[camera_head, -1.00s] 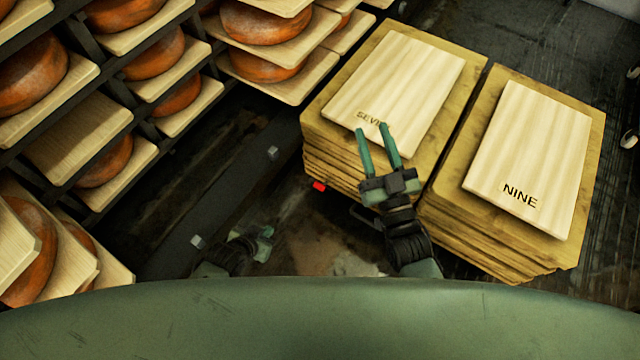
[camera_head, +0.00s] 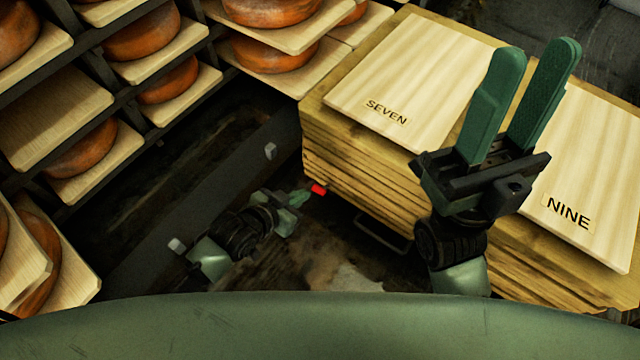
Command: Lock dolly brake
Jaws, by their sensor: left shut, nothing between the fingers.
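The small red brake tab (camera_head: 318,189) shows low at the near left corner of the stack of boards labelled SEVEN. The dolly under the stack is mostly hidden in shadow. My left gripper (camera_head: 304,194) is shut and empty, its fingertips right beside the red tab on its left; I cannot tell whether they touch it. My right gripper (camera_head: 534,58) is raised in front of the two stacks, its two green fingers apart with nothing between them.
The SEVEN stack (camera_head: 345,165) and the NINE stack (camera_head: 545,270) stand close together, each topped by a pale board. A shelf rack with orange cheese wheels (camera_head: 142,36) fills the left. A dark metal loop (camera_head: 384,236) sticks out low beside the stacks. Dark floor lies between.

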